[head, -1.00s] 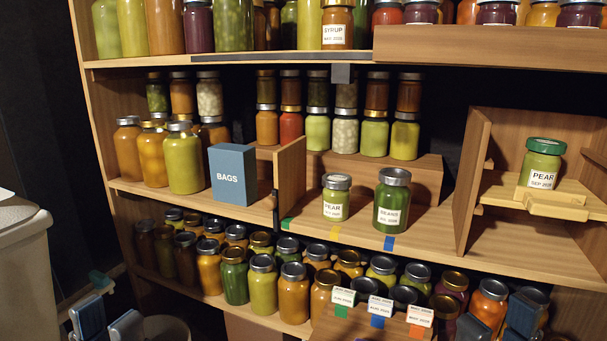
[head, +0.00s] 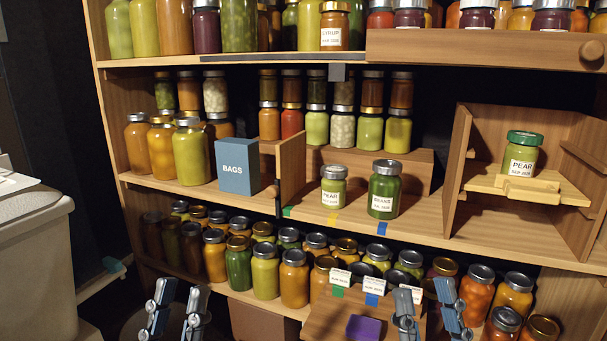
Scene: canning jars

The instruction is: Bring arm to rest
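My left gripper (head: 178,308) is at the bottom left, fingers pointing up, apart and with nothing between them. My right gripper (head: 427,308) is at the bottom right, also open and empty, in front of the lowest shelf. Both are apart from the shelf jars. A silver-lidded pear jar (head: 333,187) and a taller beans jar (head: 384,190) stand upright on the middle shelf. A green-lidded pear jar (head: 521,155) stands upright on a small wooden tray (head: 483,182) inside an open wooden box at the right.
The blue bags box (head: 237,166) stands on the middle shelf. Several jars (head: 239,262) crowd the lowest shelf. A wooden stand (head: 325,317) with label cards (head: 374,286) and a purple block (head: 363,328) is at bottom centre. A pale bin (head: 35,250) stands at the left.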

